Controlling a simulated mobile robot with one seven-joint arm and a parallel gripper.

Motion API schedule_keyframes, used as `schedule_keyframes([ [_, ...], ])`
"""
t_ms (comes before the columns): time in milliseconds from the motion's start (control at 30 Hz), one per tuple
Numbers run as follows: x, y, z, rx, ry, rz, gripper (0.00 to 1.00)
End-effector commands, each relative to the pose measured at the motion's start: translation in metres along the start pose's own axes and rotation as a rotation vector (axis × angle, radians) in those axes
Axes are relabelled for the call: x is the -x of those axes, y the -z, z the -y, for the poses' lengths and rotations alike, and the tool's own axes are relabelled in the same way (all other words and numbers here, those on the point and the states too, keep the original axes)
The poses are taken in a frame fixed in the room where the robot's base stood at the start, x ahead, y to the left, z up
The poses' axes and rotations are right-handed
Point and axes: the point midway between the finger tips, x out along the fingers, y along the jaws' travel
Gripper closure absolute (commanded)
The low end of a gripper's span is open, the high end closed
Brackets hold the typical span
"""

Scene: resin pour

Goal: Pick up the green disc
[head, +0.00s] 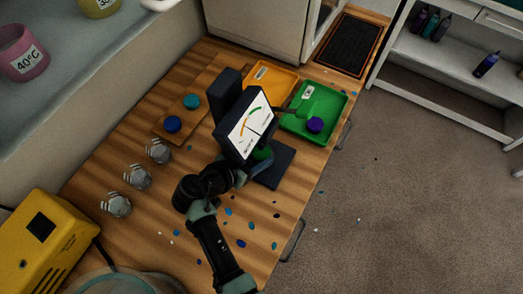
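A green disc (263,154) shows in part just below the dial screen of a dark gauge (247,128), at its dark base plate (278,165). My gripper (255,166) is close beside the disc, at the end of my dark arm. The arm and gauge hide part of the disc, and I cannot tell whether the gripper touches it. The fingertips are too small and dark to show whether they are open or shut.
A green tray (328,104) holds a purple disc (315,125); an orange tray (261,90) stands beside it. A blue disc (172,124) and a teal disc (192,101) sit on a wooden board. Several clear jars (137,177) stand left. Colored spots dot the bench.

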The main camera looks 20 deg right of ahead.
Motion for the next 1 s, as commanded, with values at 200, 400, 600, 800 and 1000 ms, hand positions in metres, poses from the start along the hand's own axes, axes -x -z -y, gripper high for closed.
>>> schedule_keyframes([
  [200, 0.0, 0.0, 0.0, 0.001, 0.0, 0.0, 0.9],
  [400, 0.0, 0.0, 0.0, 0.0, 0.0, 0.0, 1.0],
  [600, 0.002, 0.003, 0.001, 0.0, 0.001, -0.001, 1.0],
  [800, 0.009, 0.01, -0.004, 0.001, 0.0, 0.001, 1.0],
  [1000, 0.012, 0.007, -0.038, 0.0, -0.003, 0.001, 1.0],
])
